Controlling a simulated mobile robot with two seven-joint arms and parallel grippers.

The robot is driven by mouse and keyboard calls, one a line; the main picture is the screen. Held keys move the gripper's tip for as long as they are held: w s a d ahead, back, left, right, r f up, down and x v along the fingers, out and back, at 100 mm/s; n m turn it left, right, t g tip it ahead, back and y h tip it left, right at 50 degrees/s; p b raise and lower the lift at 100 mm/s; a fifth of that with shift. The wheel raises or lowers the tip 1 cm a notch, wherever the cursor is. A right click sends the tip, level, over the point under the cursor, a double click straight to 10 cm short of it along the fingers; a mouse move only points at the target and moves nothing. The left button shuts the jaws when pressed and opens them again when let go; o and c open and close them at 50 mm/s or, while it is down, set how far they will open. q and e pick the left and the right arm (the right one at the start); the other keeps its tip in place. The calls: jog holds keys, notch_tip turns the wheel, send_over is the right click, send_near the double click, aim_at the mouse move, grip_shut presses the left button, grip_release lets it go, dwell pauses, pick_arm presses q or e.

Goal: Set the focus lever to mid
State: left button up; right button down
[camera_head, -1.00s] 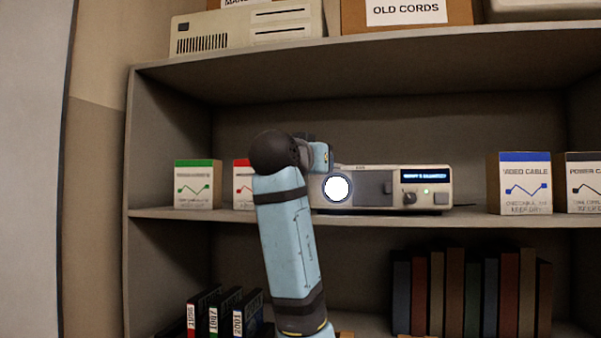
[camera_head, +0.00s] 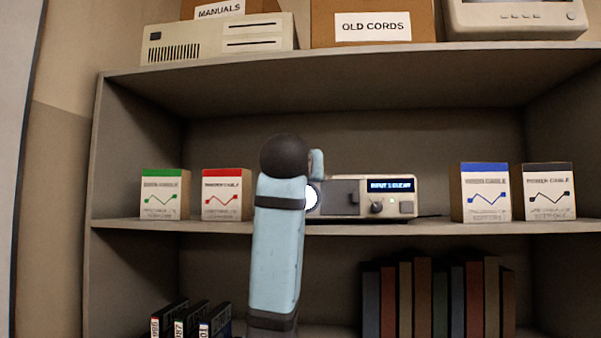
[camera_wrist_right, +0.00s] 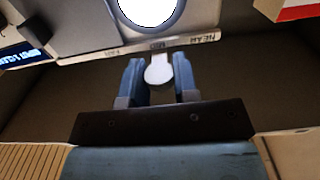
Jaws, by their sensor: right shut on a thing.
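The projector (camera_head: 345,199) stands on the middle shelf with its lens (camera_head: 312,198) lit white. Its display (camera_head: 391,185) appears to read "INPUT 1 CLEAR". In the right wrist view, a label strip (camera_wrist_right: 140,48) under the lens (camera_wrist_right: 149,8) shows NEAR, MID and what looks like FAR. The pale round focus lever (camera_wrist_right: 159,72) lines up with MID. My right gripper (camera_wrist_right: 159,82) is shut on the lever, one finger on each side. In the head view, my right arm hides the lever and most of this gripper. My left gripper is out of view.
Cable boxes with green (camera_head: 164,193) and red (camera_head: 226,193) tops stand left of the projector. Boxes with blue (camera_head: 484,191) and dark (camera_head: 548,191) tops stand to its right. Books (camera_head: 416,298) fill part of the lower shelf. The upper shelf board (camera_head: 330,65) is overhead.

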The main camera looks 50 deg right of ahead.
jog(key=c, duration=0.9)
grip_release()
jog(key=shift+s+r, duration=0.1)
jog(key=shift+o, duration=0.2)
jog(key=b+v, duration=0.3)
jog(key=v, duration=1)
jog(key=shift+s+a, duration=0.2)
jog(key=shift+a, duration=0.1)
